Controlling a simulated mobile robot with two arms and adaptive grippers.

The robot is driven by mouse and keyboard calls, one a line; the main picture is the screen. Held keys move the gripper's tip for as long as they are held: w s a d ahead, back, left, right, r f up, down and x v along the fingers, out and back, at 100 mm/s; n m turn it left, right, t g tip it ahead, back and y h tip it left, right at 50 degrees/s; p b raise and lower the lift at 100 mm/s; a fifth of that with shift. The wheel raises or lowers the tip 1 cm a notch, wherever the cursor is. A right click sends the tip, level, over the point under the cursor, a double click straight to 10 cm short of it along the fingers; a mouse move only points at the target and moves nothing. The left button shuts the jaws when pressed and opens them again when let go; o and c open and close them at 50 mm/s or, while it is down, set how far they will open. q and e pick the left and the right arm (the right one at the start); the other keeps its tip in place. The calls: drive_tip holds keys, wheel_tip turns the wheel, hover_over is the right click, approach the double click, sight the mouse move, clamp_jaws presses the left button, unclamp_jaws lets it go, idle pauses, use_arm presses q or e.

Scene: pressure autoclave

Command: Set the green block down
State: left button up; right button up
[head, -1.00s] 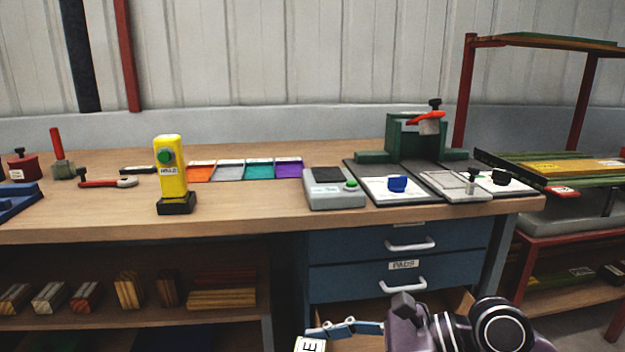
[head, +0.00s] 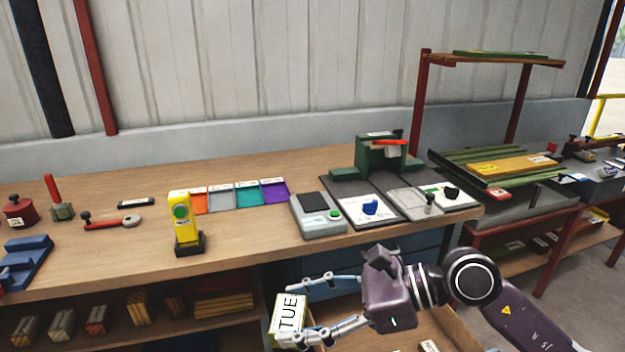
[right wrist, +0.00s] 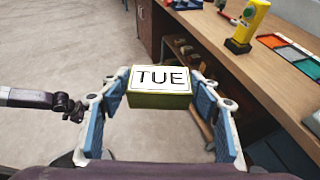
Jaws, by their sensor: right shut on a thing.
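The green block (head: 290,318) carries a white top label reading TUE, and its sides are yellow-green. My right gripper (head: 284,312) is shut on it, one finger on each side. In the right wrist view the block (right wrist: 159,98) sits level between the blue finger pads, with floor behind it. In the head view it hangs in front of the workbench (head: 120,262), lower than its top and touching no surface that I can see. A dark arm end, seemingly my left gripper (right wrist: 68,106), shows at the left of the right wrist view, its jaws unclear.
A yellow upright device (head: 181,222) stands near the bench's front edge. Coloured cards (head: 248,194), a grey scale (head: 318,217) and a green press (head: 381,158) stand behind. An open drawer (head: 455,335) lies below my right gripper. Bare bench top lies left of the yellow device.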

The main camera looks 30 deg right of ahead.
wheel_tip(320, 180, up, 10)
drive_tip(key=p, duration=0.8)
wheel_tip(320, 180, up, 6)
drive_tip(key=p, duration=0.5)
hover_over(299, 313)
drive_tip(key=a, duration=0.1)
use_arm(q)
drive_tip(key=s+a+r+g, duration=0.1)
drive_tip(key=s, duration=0.8)
drive_tip(key=s+a+r+g, duration=0.1)
drive_tip(key=s+a+r, duration=0.1)
drive_tip(key=s, duration=0.6)
drive_tip(key=shift+s+a+r, duration=0.2)
drive_tip(key=shift+s+a, duration=0.1)
drive_tip(key=shift+s, duration=0.1)
use_arm(e)
drive_tip(key=s+a+r+n+g+y, duration=0.2)
drive_tip(key=s+a+r+n+g, duration=0.2)
drive_tip(key=a, duration=0.5)
drive_tip(key=shift+s+a+n+g, duration=0.3)
drive_tip(key=shift+s+n+g, duration=0.3)
drive_tip(key=shift+s, duration=0.45)
